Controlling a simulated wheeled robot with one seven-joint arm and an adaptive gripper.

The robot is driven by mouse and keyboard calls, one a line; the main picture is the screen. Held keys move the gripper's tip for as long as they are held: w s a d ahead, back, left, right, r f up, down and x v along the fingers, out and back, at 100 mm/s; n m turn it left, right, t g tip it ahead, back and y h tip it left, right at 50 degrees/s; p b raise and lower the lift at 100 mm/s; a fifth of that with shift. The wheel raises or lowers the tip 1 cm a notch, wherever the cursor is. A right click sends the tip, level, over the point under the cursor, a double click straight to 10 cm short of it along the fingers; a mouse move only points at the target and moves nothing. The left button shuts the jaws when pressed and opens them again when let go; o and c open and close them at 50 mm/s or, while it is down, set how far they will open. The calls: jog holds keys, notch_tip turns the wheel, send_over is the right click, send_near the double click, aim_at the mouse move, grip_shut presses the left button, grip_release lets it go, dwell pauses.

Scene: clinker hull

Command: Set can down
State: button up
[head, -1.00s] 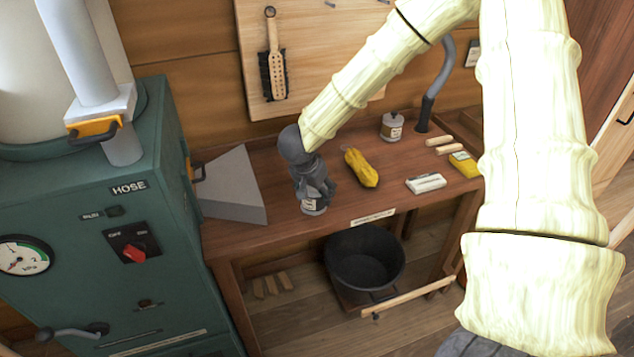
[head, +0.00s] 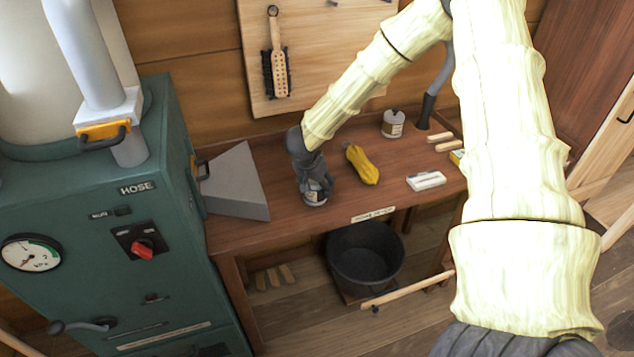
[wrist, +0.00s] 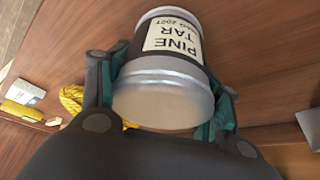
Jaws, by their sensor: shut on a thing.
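A pine tar can (wrist: 168,58) with grey metal ends and a dark body with a cream label is held between the fingers of my gripper (wrist: 163,100) in the wrist view. In the head view my dark gripper (head: 314,182) points down over the left part of the wooden workbench (head: 285,158), near its front edge. The can's lower part (head: 314,199) shows below the fingers, close to the bench top. I cannot tell whether its base touches the wood. The fingers hide its upper part in the head view.
A grey wedge-shaped hood (head: 235,185) stands left of the gripper. A yellow bundle (head: 362,166) lies to the right, with a white block (head: 426,181) beyond. Another can (head: 393,124) stands at the back. A black bucket (head: 365,255) is below.

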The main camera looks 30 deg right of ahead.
dwell(0.3)
jog(key=o, duration=1.5)
jog(key=shift+r, duration=0.1)
jog(key=b+v, duration=0.1)
jog(key=v, duration=1.1)
jog(key=shift+b, duration=0.35)
